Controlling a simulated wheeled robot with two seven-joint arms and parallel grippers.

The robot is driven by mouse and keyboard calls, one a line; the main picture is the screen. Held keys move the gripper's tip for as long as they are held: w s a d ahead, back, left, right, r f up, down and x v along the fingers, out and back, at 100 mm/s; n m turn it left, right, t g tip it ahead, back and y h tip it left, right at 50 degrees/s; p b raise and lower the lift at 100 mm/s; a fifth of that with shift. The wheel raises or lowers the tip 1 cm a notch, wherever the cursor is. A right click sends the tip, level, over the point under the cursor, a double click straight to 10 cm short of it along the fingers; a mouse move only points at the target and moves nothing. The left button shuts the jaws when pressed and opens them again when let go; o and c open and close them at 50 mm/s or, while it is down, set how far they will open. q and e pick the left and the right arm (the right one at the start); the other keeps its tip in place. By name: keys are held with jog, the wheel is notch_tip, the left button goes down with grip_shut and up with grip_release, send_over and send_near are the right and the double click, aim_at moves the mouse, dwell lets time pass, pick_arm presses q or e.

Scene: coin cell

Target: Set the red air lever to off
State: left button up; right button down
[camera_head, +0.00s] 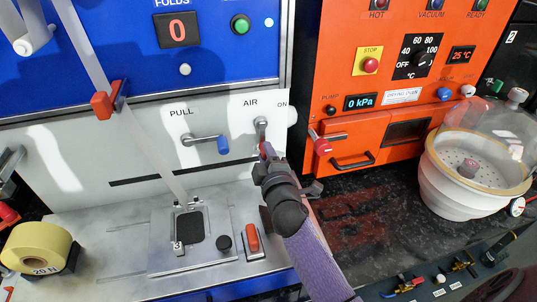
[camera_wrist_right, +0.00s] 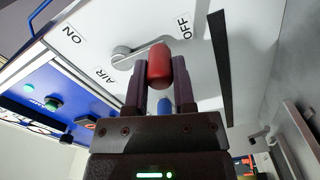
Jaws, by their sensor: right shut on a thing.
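The air lever shows in the wrist view as a metal arm (camera_wrist_right: 138,52) with a red grip (camera_wrist_right: 159,66). Its arm runs from its pivot toward the OFF label (camera_wrist_right: 183,25), away from the ON label (camera_wrist_right: 72,37). In the head view its metal arm (camera_head: 262,130) hangs down from the pivot below the AIR label (camera_head: 250,102). My right gripper (camera_head: 266,160) is shut on the red grip, with one finger on each side in the wrist view (camera_wrist_right: 159,88). The gripper hides the OFF label in the head view. My left gripper is not in view.
A blue-tipped PULL handle (camera_head: 223,145) is left of the lever. An orange oven (camera_head: 330,70) with a red-knobbed lever (camera_head: 323,146) stands close on the right. A glass-domed white vessel (camera_head: 460,190) is farther right. A yellow roll (camera_head: 38,247) lies lower left.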

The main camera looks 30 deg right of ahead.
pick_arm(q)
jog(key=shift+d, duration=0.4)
pick_arm(e)
jog(key=shift+c, duration=2.2)
grip_release()
jog(key=shift+s+a, duration=0.1)
jog(key=shift+s, duration=0.15)
pick_arm(q)
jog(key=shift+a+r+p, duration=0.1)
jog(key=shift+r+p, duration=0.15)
jog(key=shift+p, duration=0.05)
pick_arm(e)
jog(key=v, duration=0.9)
jog(key=shift+s, duration=0.2)
jog(key=shift+a, duration=0.1)
